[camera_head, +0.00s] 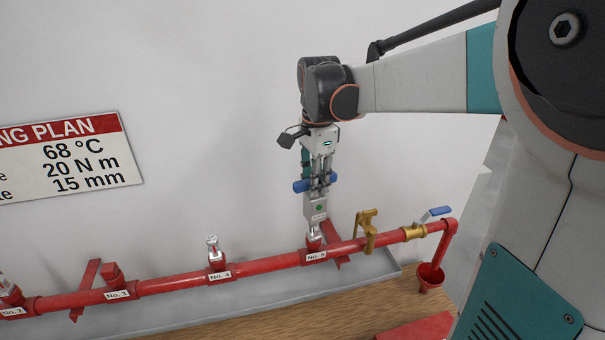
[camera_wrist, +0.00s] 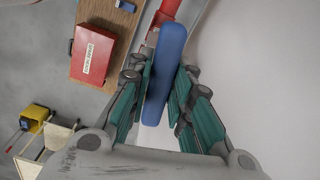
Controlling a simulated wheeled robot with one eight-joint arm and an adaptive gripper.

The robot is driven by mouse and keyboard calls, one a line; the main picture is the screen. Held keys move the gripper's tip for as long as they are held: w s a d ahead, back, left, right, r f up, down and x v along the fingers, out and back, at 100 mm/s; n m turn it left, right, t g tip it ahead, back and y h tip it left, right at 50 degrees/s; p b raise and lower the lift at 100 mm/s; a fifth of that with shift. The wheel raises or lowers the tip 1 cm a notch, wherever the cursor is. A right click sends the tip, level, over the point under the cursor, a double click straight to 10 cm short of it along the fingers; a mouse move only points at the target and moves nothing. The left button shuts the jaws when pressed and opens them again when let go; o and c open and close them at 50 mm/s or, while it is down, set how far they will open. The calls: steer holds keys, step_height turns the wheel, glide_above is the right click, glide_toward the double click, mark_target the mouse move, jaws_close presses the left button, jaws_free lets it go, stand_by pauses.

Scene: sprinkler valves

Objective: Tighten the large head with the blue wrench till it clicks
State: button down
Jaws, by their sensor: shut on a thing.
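My gripper (camera_head: 317,178) is shut on the blue handle of the wrench (camera_head: 300,186), above the No. 5 outlet. The wrench's grey body (camera_head: 315,207), with a green spot, hangs below the fingers. Its lower end meets a silver part (camera_head: 313,240) on the No. 5 outlet; I cannot tell how far it is seated. The head there is mostly hidden. In the wrist view the blue handle (camera_wrist: 165,75) lies lengthwise between the green finger pads. Another silver head (camera_head: 213,252) stands upright on the No. 4 outlet.
The red pipe (camera_head: 265,262) runs along the wall over a grey tray. A brass valve (camera_head: 368,232) and a blue-levered valve (camera_head: 415,232) stand right of No. 5. A sign (camera_head: 70,160) hangs at left. A red box (camera_wrist: 94,55) lies on the wooden bench (camera_wrist: 120,22).

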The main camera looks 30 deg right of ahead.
mark_target(315, 203)
steer(key=shift+f+b, duration=2.5)
steer(key=shift+f, duration=1.05)
steer(key=shift+m, duration=1.8)
steer(key=shift+n, duration=0.4)
steer(key=shift+r, duration=0.1)
steer(key=shift+r+p, duration=3.75)
steer(key=shift+r, duration=2.45)
